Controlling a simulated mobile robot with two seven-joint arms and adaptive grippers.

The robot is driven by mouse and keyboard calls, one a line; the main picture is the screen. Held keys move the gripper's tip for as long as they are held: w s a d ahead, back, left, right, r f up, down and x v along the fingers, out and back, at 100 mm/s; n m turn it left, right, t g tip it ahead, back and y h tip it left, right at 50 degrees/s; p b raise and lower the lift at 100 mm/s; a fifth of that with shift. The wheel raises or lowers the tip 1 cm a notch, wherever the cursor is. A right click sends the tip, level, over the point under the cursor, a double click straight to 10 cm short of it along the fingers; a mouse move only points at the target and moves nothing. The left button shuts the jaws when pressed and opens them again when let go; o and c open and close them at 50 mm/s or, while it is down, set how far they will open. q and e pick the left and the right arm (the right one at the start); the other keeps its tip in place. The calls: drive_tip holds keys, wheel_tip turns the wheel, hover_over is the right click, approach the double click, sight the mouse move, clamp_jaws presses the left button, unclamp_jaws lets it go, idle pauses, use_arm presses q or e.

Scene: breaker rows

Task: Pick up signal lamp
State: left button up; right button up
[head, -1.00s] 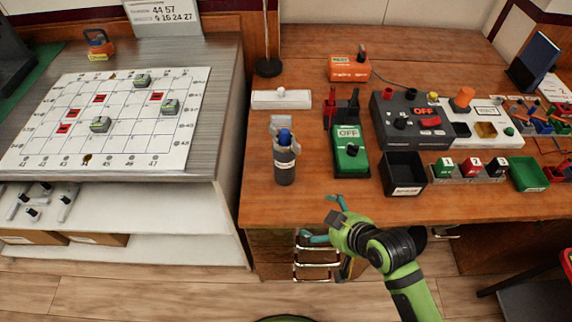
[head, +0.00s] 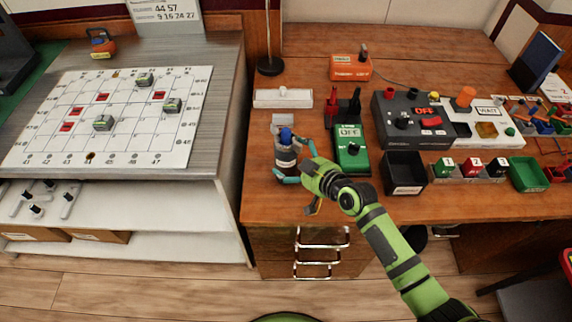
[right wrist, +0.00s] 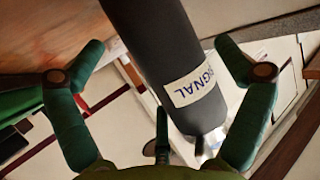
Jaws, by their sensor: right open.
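The signal lamp (head: 284,157) is a dark grey cylinder with a blue top. It stands upright near the front left edge of the wooden desk. My right gripper (head: 291,162) is open, with its teal fingers reaching to either side of the lamp from the front right. In the right wrist view the lamp body (right wrist: 155,45) lies between the two spread fingers, its "SIGNAL" label facing the camera. Gaps show between the fingers and the lamp there. Part of the lamp's lower body is hidden in the head view. My left gripper is not in view.
A green box marked OFF (head: 350,150) stands right of the lamp, and a black tray (head: 404,172) beyond it. A white switch strip (head: 283,98) lies behind the lamp. The grey cabinet with a white grid board (head: 140,135) is to the left.

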drive_tip(key=shift+x, duration=1)
drive_tip(key=c, duration=1.6)
drive_tip(key=shift+r, duration=0.1)
drive_tip(key=shift+r, duration=0.1)
drive_tip(key=shift+r, duration=0.55)
wheel_tip(320, 180, up, 3)
drive_tip(key=shift+f, duration=0.15)
drive_tip(key=s+d+r, duration=0.2)
drive_tip(key=d, duration=0.1)
drive_tip(key=s+d+r, duration=0.2)
drive_tip(key=d, duration=0.1)
drive_tip(key=s+d+r+b, duration=0.1)
drive_tip(key=s+d+r, duration=0.1)
drive_tip(key=d+r, duration=0.1)
drive_tip(key=shift+s+d, duration=0.1)
drive_tip(key=shift+d, duration=0.35)
